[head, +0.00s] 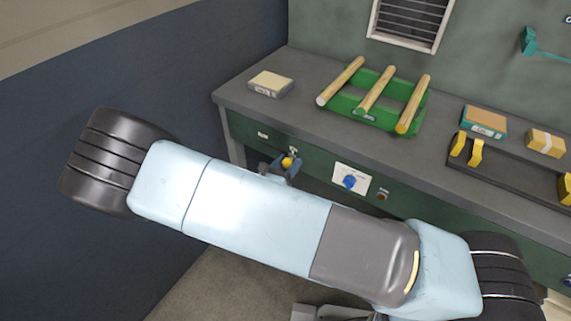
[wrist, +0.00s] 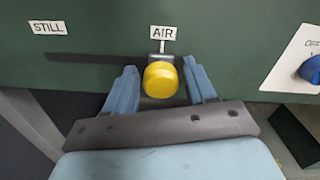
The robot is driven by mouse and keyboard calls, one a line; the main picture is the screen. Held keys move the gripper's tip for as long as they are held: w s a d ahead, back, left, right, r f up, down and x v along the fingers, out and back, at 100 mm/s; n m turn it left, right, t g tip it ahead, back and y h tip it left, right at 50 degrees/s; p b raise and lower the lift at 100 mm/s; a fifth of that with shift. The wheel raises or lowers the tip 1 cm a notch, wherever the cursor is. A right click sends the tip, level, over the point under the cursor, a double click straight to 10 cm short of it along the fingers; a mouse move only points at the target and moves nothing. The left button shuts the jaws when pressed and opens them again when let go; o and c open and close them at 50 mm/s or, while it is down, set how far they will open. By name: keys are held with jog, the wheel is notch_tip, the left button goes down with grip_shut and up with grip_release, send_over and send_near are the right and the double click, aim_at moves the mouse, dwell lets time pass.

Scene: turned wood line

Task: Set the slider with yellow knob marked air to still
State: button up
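The yellow knob (wrist: 160,80) of the slider is at the right end of a dark slot (wrist: 95,58) in the green panel. The AIR label (wrist: 163,33) is right above the knob, and the STILL label (wrist: 47,28) is above the slot's left end. My gripper (wrist: 160,72) is open, with one blue finger on each side of the knob and a narrow gap seeming to show at each. In the head view the knob (head: 288,162) sits between the fingertips of my gripper (head: 281,166), under the bench edge. The slot is hidden there.
A blue dial (head: 350,182) on a white plate is to the right of the slider; it also shows in the wrist view (wrist: 310,70). The bench top (head: 310,125) holds a green rack (head: 385,85) with wooden rods and several boxes. A dark wall is at the left.

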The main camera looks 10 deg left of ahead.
grip_shut()
dwell(0.3)
jog(key=shift+a, duration=0.1)
